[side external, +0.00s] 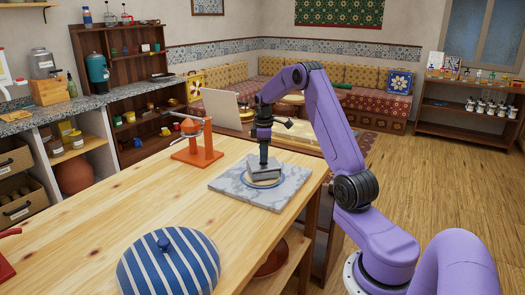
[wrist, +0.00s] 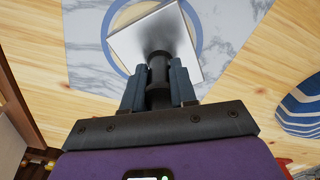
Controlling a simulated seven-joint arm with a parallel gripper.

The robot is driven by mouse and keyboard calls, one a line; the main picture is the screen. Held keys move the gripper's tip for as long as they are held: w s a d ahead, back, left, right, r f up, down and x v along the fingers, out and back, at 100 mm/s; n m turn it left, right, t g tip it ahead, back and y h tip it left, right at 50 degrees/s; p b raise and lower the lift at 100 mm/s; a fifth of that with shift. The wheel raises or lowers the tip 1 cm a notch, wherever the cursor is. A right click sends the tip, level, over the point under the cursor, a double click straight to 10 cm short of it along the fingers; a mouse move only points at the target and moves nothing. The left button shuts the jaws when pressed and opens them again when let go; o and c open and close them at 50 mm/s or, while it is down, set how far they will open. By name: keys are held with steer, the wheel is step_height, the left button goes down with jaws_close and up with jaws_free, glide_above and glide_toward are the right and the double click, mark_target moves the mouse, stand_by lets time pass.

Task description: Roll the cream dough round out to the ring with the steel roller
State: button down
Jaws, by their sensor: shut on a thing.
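The steel roller (side external: 264,167) has a blocky grey metal body and a dark upright handle. My gripper (side external: 263,140) is shut on the handle, above the marble slab (side external: 291,186). In the wrist view, both fingers of my gripper (wrist: 158,88) close around the handle (wrist: 160,66), and the roller's steel face (wrist: 135,42) covers most of the ring's inside. The cream dough round (side external: 262,183) shows as a pale edge under the roller, with its middle hidden. The blue ring (wrist: 106,45) is marked on the slab around it.
The slab lies on a wooden table (side external: 120,210). A red-orange stand (side external: 197,150) is behind it to the left. A blue-and-white striped dome (side external: 170,268) with a knob sits at the front. Bare wood lies between the slab and the dome.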

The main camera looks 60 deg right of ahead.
steer(key=shift+s+a, duration=0.55)
steer(key=shift+a, duration=0.1)
step_height(320, 180, up, 10)
steer(key=shift+f, duration=0.25)
steer(key=shift+d, duration=0.15)
stand_by(0.5)
